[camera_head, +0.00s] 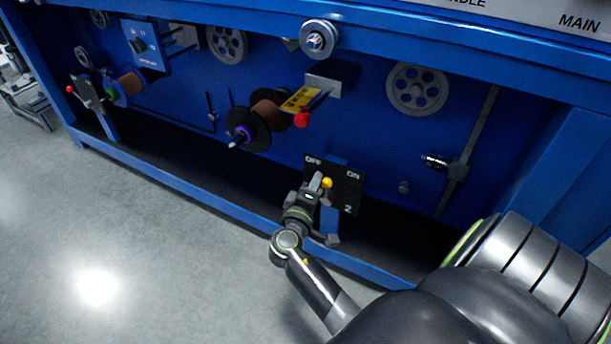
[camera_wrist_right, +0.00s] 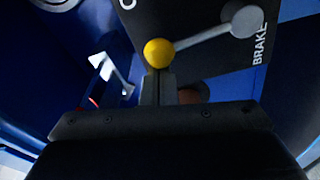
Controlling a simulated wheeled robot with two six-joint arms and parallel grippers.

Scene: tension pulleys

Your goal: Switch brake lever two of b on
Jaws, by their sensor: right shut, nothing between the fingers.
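The brake lever has a yellow ball knob (camera_head: 327,183) and stands in front of a black plate (camera_head: 346,188) marked OFF, ON and 2. In the right wrist view the yellow knob (camera_wrist_right: 158,53) sits on a grey rod that runs to a round grey pivot (camera_wrist_right: 242,19), beside the word BRAKE. My right gripper (camera_head: 318,183) is at the knob, its fingers (camera_wrist_right: 158,88) shut with nothing between them. The fingertips are right below the knob in the wrist view; I cannot tell whether they touch it. My left gripper is not in view.
A blue machine frame (camera_head: 180,190) surrounds the plate, with a lower rail in front. A red-knobbed lever (camera_head: 302,119) and a spool (camera_head: 250,128) are up and to the left. Pulleys (camera_head: 417,89) hang on the back panel. The grey floor in front is clear.

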